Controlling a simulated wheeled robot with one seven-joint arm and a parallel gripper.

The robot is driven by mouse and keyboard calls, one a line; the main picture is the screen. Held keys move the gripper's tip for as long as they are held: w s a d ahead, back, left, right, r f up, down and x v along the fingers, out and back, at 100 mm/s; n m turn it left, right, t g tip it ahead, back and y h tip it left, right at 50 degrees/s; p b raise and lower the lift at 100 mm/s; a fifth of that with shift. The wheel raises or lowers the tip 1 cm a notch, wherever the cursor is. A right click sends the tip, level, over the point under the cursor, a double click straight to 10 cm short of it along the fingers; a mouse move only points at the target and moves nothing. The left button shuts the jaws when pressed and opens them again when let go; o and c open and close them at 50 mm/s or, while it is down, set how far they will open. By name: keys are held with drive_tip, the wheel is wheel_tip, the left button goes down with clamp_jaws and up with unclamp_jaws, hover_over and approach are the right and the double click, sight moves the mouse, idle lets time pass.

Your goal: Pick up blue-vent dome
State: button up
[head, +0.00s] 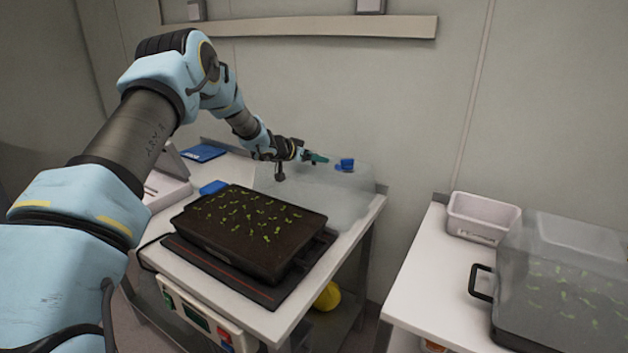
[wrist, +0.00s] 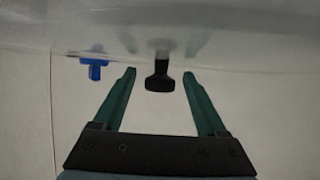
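The blue-vent dome (head: 315,190) is a clear, hazy cover on the white bench behind the seedling tray. Its blue vent (head: 346,164) stands on top at the right, and it also shows in the wrist view (wrist: 94,66). A black knob (wrist: 159,77) on the dome appears between my fingertips in the wrist view; I cannot tell whether the fingers reach around it or stop short. My gripper (wrist: 159,74) has green fingers spread apart, with no contact on the knob visible. In the head view, my gripper (head: 318,158) is at the dome's top, left of the vent.
A black seedling tray (head: 250,262) sits on a dark mat (head: 222,275) in front of the dome. Blue items (head: 204,152) lie at the bench's back left. On the right bench are a white bin (head: 482,217) and another clear dome (head: 560,250) over seedlings. A gap separates the benches.

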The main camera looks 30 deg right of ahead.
clamp_jaws()
idle(0.4)
idle(0.8)
